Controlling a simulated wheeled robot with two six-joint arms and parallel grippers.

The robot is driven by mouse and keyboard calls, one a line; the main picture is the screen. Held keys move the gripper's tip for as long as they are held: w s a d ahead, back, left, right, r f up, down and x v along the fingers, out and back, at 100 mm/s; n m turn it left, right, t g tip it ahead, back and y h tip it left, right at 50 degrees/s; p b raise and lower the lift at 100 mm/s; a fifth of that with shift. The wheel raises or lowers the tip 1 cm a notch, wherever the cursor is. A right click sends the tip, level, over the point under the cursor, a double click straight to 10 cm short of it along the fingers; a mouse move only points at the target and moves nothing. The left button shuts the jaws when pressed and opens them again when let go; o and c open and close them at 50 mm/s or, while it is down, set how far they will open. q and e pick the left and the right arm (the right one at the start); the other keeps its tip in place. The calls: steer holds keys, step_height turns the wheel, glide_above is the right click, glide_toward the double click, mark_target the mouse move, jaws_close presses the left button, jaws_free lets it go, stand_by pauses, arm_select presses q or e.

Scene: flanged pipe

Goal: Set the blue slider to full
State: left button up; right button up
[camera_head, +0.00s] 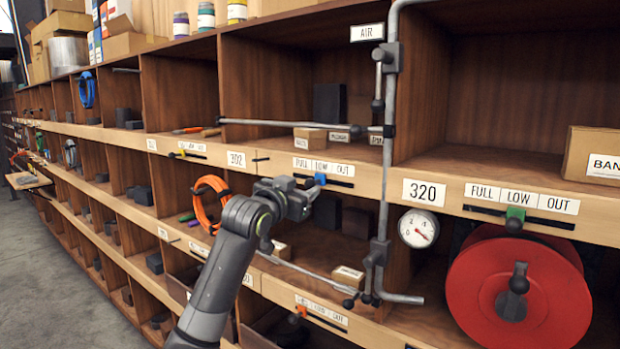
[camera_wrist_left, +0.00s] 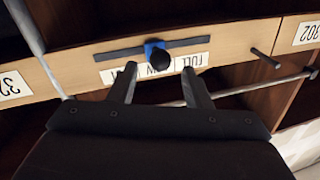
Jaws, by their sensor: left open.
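The blue slider (camera_head: 320,179) sits in a dark slot on the shelf edge, under the LOW part of a label strip reading FULL, LOW, OUT (camera_head: 323,167). In the left wrist view, which is upside down, the blue slider (camera_wrist_left: 154,47) has a round black knob (camera_wrist_left: 160,60) and is near the slot's middle. FULL is on the right there. My left gripper (camera_head: 308,189) is just in front of the slider. In the wrist view its open fingers (camera_wrist_left: 159,82) point at the knob, one to each side. Contact cannot be told. My right gripper is not in view.
A grey vertical pipe (camera_head: 384,190) stands right of the slider, with a horizontal bar (camera_head: 285,123) above and a rod (camera_head: 303,270) below. A gauge (camera_head: 418,228), a red reel (camera_head: 470,290) and a green slider (camera_head: 515,213) are further right. An orange slider (camera_head: 299,314) is below.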

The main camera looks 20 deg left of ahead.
mark_target(307, 185)
arm_select(q)
steer(key=shift+w+d+p, duration=0.2)
steer(key=shift+w+p, duration=0.2)
steer(key=shift+w, duration=0.85)
steer(key=shift+w+d+p, duration=0.2)
steer(key=shift+w+p, duration=0.15)
steer(key=shift+w, duration=0.85)
steer(key=shift+a, duration=0.1)
jaws_close()
